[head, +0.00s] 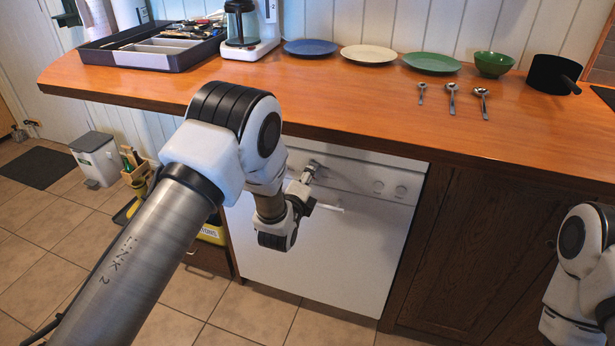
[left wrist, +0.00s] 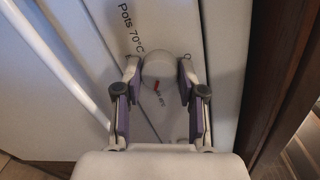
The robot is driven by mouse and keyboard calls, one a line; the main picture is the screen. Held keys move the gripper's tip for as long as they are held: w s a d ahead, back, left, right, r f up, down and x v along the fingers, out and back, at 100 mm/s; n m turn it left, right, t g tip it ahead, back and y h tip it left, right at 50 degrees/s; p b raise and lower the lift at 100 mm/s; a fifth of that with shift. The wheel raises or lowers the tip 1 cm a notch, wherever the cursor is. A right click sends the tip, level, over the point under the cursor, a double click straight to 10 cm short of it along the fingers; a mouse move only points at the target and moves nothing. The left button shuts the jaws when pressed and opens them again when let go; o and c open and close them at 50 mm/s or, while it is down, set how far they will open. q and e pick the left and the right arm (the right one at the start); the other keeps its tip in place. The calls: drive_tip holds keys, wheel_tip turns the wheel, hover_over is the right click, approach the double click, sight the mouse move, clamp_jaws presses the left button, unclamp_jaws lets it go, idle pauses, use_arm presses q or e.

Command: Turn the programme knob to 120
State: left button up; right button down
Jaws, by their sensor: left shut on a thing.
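The programme knob (left wrist: 158,66) is a round pale knob on a white panel. In the left wrist view a red mark shows on its lower part, beside small print too blurred to read. The label "Pots 70°C" (left wrist: 131,28) is printed above and left of it. My left gripper (left wrist: 159,78) is shut on the knob, with a purple-padded finger at each side. In the head view my left gripper (head: 309,172) is at the front panel of the white dishwasher (head: 320,262), where it hides the knob. My right gripper is out of view; only its arm shows.
A white handle (head: 328,207) runs below the panel. The wooden worktop (head: 370,105) overhangs above, with plates, spoons and a utensil tray (head: 130,62). A dark cabinet (head: 470,250) stands to the right.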

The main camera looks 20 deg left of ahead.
use_arm(q)
drive_tip(key=o, duration=1.1)
drive_tip(key=shift+d, duration=0.1)
drive_tip(key=shift+o, duration=0.2)
drive_tip(key=s, duration=1.2)
drive_tip(key=shift+r, duration=0.3)
